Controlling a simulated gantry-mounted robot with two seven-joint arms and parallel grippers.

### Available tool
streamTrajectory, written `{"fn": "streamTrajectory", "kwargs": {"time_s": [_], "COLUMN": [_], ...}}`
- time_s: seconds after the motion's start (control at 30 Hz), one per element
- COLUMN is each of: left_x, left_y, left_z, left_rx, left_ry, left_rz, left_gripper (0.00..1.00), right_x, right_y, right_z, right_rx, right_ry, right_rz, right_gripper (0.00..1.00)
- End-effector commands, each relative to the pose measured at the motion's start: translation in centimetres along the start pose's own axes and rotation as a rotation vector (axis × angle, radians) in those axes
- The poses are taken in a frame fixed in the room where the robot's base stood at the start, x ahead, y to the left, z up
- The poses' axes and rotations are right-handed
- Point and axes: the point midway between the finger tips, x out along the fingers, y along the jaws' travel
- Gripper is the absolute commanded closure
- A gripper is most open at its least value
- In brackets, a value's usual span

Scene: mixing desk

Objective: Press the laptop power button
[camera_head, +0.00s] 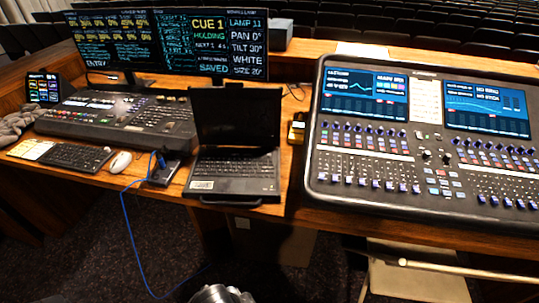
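The black laptop (234,172) stands open on the wooden desk, in the middle of the head view. Its screen (237,118) is raised and dark. Its keyboard faces the front edge of the desk, with a handle at the front. The power button is too small to make out. Neither of my grippers can be made out in this view. Only a grey ridged metal part shows at the bottom edge, and I cannot tell what it belongs to.
A large mixing console (424,140) stands right of the laptop, with a small yellow-topped device (297,130) between them. To the left are a lighting console (125,118), a keyboard (75,156), a white mouse (121,162) and a box (164,173) with a blue cable hanging down. Monitors (165,42) stand behind.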

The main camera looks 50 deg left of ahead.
Motion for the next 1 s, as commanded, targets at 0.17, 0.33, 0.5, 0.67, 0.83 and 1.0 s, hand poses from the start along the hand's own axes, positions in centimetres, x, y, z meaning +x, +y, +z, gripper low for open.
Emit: {"fn": "streamTrajectory", "kwargs": {"time_s": [0.17, 0.33, 0.5, 0.67, 0.83, 1.0], "left_x": [0.02, 0.02, 0.03, 0.03, 0.03, 0.03], "left_y": [0.00, 0.00, 0.00, 0.00, 0.00, 0.00], "left_z": [0.01, 0.01, 0.01, 0.01, 0.01, 0.01], "left_rx": [0.000, 0.000, 0.000, 0.000, 0.000, 0.000], "left_ry": [0.000, -0.001, -0.001, -0.001, -0.001, -0.001], "left_rz": [0.000, 0.000, 0.000, 0.000, 0.000, 0.000], "left_gripper": [1.00, 1.00, 1.00, 1.00, 1.00, 1.00], "right_x": [0.01, 0.02, 0.02, 0.03, 0.04, 0.04], "right_y": [-0.08, -0.08, -0.08, -0.02, 0.11, 0.15], "right_z": [-0.01, -0.01, -0.01, 0.01, 0.04, 0.05], "right_rx": [0.003, 0.003, 0.003, 0.000, -0.005, -0.006], "right_ry": [0.000, 0.000, 0.000, -0.001, -0.001, -0.002], "right_rz": [-0.003, -0.003, -0.002, 0.000, 0.004, 0.005], "right_gripper": [0.57, 0.57, 0.57, 0.57, 0.57, 0.57]}}
